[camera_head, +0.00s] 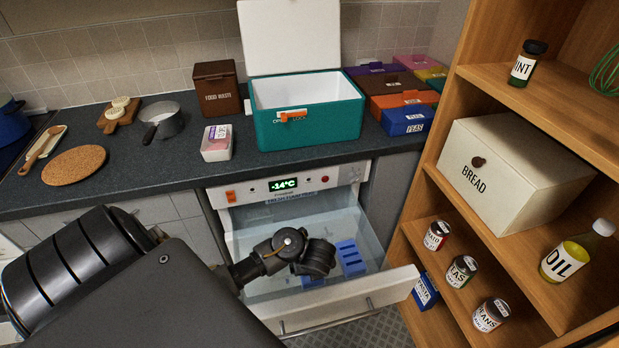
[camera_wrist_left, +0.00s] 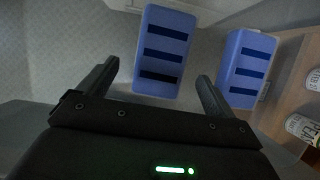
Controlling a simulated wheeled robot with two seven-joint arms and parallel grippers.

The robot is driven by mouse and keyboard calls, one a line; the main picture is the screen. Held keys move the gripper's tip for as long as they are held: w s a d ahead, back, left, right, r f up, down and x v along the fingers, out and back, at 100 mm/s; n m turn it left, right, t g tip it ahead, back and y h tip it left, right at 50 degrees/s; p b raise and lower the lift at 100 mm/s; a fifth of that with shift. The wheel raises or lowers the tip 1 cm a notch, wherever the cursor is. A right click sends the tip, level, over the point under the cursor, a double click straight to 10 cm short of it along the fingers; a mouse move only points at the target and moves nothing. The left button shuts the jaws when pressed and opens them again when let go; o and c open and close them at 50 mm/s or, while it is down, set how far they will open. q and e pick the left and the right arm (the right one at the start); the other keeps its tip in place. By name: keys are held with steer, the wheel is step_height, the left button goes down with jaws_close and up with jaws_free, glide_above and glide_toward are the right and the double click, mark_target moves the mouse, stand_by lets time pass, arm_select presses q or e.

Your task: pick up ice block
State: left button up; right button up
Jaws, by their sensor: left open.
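Two blue ice blocks with dark slots lie in the open freezer drawer (camera_head: 375,292). In the head view one ice block (camera_head: 350,257) shows right of my left wrist, and part of another (camera_head: 312,282) shows below it. In the left wrist view one ice block (camera_wrist_left: 165,50) is ahead, its near end between the fingertips in the picture. The other ice block (camera_wrist_left: 247,68) is right of the right finger. My left gripper (camera_wrist_left: 157,74) is open and empty, pointing into the drawer; whether its fingers reach block height is unclear. My right gripper is not in view.
The freezer front with its -14°C display (camera_head: 283,184) is behind the drawer. A wooden shelf (camera_head: 440,205) with jars and a bread box (camera_head: 510,180) stands close at right. An open teal cool box (camera_head: 310,130) stands on the counter (camera_head: 190,165) above.

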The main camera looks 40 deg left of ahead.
arm_select(q)
steer(key=b+x, duration=0.3)
steer(key=x, duration=0.2)
steer(key=shift+w, duration=0.15)
steer(key=c, duration=1.3)
